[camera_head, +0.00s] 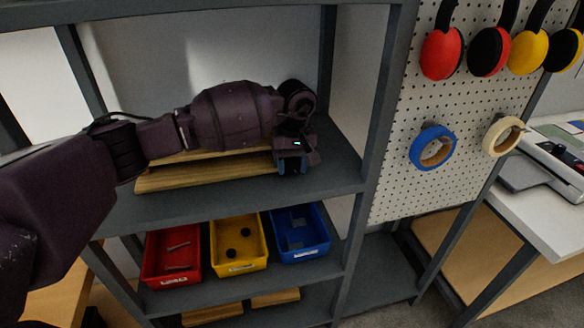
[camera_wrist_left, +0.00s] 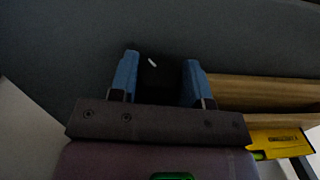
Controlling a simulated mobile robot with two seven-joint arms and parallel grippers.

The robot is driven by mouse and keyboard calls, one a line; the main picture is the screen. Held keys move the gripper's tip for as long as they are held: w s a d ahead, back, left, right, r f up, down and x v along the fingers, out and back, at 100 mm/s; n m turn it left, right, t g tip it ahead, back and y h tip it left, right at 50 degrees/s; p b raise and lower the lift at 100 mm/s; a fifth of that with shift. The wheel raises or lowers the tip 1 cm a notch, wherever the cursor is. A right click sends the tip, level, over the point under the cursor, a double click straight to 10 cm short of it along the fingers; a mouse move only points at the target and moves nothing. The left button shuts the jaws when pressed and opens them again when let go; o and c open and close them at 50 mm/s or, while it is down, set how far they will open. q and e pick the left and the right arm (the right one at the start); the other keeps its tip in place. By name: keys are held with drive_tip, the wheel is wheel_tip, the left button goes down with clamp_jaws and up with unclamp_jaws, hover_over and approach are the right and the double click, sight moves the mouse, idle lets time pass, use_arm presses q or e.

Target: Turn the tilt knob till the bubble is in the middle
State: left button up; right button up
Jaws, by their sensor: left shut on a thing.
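My left gripper (camera_head: 292,166) reaches in from the left onto the upper shelf. In the left wrist view its two blue fingers (camera_wrist_left: 160,82) stand on both sides of a dark round knob (camera_wrist_left: 153,76) and are shut on it. The knob bears a short white mark that slants slightly. A yellow level (camera_wrist_left: 280,142) with a green vial (camera_wrist_left: 259,156) shows at the lower right of the left wrist view, partly cut off by my gripper. I cannot make out the bubble. The knob and level are hidden behind my arm in the head view. My right gripper is not in view.
Wooden boards (camera_head: 205,174) lie on the upper shelf (camera_head: 335,172) below my left arm. Red (camera_head: 148,262), yellow (camera_head: 215,252) and blue (camera_head: 318,258) bins stand on the shelf below. A pegboard (camera_head: 400,185) with ear muffs and tape rolls is at the right.

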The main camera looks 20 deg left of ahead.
use_arm(q)
drive_tip(key=shift+w+d+f+g+y+b, duration=0.1)
drive_tip(key=shift+f+g+y+b, duration=0.05)
drive_tip(key=shift+g+y+b, duration=0.4)
drive_tip(key=shift+y, duration=0.25)
drive_tip(key=shift+d+g+y+b, duration=0.1)
drive_tip(key=shift+g+y+b, duration=0.35)
drive_tip(key=shift+y+b, duration=0.15)
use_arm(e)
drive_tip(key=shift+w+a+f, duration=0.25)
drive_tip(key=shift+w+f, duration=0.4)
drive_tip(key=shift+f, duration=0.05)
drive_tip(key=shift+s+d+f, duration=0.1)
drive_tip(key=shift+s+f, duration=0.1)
use_arm(q)
drive_tip(key=o, duration=0.9)
drive_tip(key=shift+r, duration=0.2)
